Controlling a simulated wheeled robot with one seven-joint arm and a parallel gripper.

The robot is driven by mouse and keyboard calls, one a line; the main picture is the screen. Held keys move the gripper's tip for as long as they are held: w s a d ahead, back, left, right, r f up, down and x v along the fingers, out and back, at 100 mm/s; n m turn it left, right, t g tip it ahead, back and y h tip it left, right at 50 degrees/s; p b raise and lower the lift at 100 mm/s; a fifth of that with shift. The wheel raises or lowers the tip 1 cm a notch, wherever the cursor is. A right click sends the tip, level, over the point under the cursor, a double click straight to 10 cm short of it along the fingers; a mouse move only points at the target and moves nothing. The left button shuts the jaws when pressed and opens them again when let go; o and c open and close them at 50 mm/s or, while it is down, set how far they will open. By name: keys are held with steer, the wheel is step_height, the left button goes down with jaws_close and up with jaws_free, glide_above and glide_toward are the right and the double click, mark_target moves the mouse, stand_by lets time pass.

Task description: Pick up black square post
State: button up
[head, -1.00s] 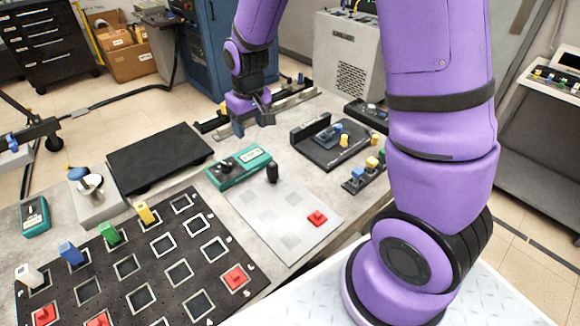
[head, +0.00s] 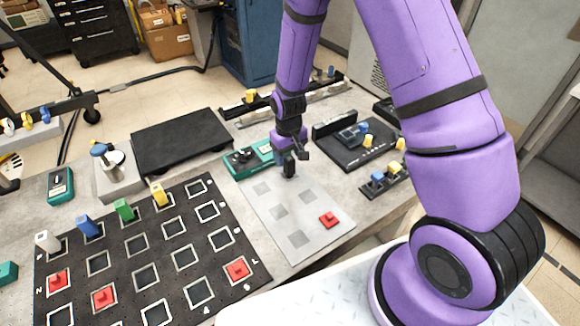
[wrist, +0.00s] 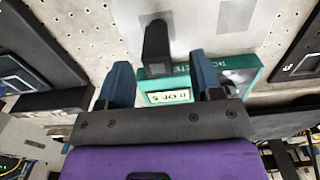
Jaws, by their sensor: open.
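The black square post (head: 289,168) stands upright at the far end of the light grey plate (head: 275,205). In the wrist view the post (wrist: 156,42) shows between the two blue fingertips, slightly beyond them, with gaps on both sides. My gripper (head: 290,152) is right above and around the top of the post, open and empty. The open fingers also show in the wrist view (wrist: 160,65). The head view partly hides how far down the fingers reach.
A teal meter (head: 248,158) lies close beside the post. A red square piece (head: 330,219) sits on the plate. A black grid board (head: 140,265) with coloured posts is at left, a black slab (head: 181,140) behind it. A black device (head: 355,143) stands at right.

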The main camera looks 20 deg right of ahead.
mark_target(289, 167)
steer(key=shift+w+d+f, duration=0.1)
steer(key=shift+f, duration=2.65)
steer(key=c, duration=1)
